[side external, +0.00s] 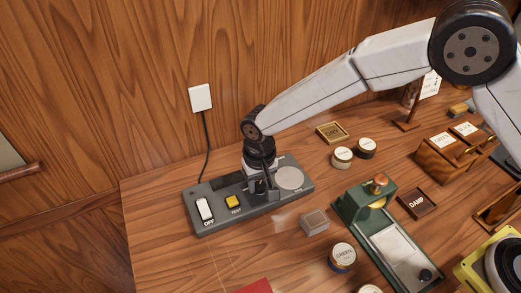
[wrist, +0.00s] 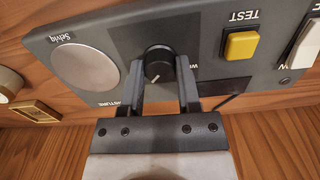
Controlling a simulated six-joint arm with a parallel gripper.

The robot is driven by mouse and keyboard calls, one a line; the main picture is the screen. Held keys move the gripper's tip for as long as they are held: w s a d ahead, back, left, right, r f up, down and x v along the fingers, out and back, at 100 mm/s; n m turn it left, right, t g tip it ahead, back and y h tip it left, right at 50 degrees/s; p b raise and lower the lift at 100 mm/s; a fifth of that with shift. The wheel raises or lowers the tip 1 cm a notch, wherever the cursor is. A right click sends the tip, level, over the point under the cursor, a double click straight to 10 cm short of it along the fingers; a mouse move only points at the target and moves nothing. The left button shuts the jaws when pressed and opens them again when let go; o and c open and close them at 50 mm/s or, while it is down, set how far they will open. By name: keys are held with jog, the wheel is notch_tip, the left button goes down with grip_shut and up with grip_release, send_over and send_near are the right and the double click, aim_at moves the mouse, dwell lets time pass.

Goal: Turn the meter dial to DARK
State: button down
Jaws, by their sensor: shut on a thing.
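The grey meter panel (side external: 252,207) lies at the back left of the table, and its face fills much of the wrist view (wrist: 108,30). Its black dial (wrist: 160,64) is a round knob with a pale pointer mark toward the picture's bottom. My gripper (wrist: 161,66) has one finger on each side of the knob and is shut on it. In the side view my gripper (side external: 260,185) points down onto the panel and hides the dial. I cannot read the word DARK; the lettering around the knob is mostly covered by the fingers.
The panel also carries a yellow TEST button (side external: 233,202), a white OFF switch (side external: 205,209) and a pale round disc (side external: 290,178). A small grey block (side external: 315,222), a green press (side external: 351,206) and round tins (side external: 342,257) stand to the right and front.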

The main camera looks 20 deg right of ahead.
aim_at(260, 185)
jog(key=shift+m, duration=1.6)
jog(key=shift+c, duration=1.6)
grip_release()
jog(key=shift+r, duration=0.15)
jog(key=shift+r, duration=3.8)
